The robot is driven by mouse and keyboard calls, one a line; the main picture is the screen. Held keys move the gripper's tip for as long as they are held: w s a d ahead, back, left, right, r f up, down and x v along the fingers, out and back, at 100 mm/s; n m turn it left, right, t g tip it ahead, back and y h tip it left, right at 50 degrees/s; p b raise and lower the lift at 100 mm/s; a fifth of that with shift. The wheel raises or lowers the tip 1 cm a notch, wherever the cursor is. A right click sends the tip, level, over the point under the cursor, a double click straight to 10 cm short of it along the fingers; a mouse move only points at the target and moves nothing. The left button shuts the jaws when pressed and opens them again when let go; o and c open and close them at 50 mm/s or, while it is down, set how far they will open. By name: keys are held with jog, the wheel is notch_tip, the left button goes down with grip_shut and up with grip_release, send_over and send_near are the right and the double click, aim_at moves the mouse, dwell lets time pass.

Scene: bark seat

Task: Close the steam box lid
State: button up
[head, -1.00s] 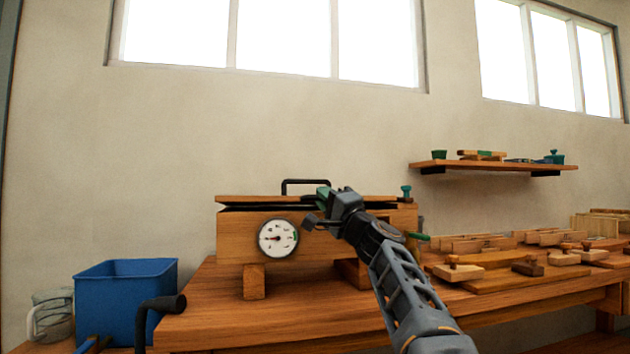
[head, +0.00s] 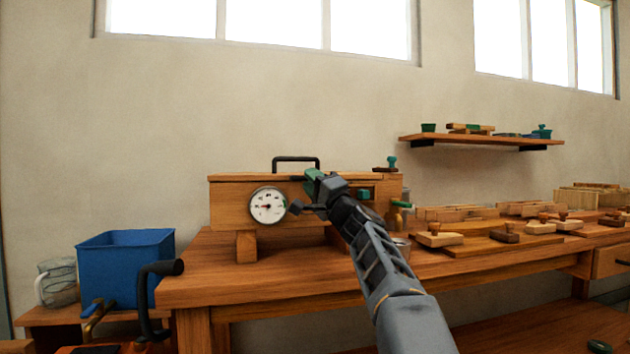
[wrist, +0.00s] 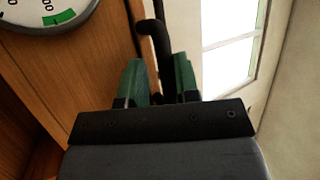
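The wooden steam box (head: 228,205) stands on the bench, with a round white gauge (head: 268,206) on its front. Its lid (head: 235,177) lies level along the top, and no dark gap shows along the visible front edge. A black handle (head: 296,158) stands up from the lid. My gripper (head: 312,182) is at the box's upper front edge, just right of and below the handle. In the wrist view its green fingers (wrist: 161,82) are apart, with the black handle (wrist: 158,38) just beyond the gap. I see no firm grip on it.
A black crank-like handle (head: 150,290) is at the bench's left end. Wooden pieces (head: 465,242) lie along the bench to the right. A shelf (head: 480,141) hangs on the wall.

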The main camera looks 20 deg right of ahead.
jog(key=shift+o, duration=0.8)
jog(key=shift+s, duration=0.15)
jog(key=v, duration=1.3)
jog(key=shift+s+d, duration=0.15)
jog(key=shift+s, duration=0.1)
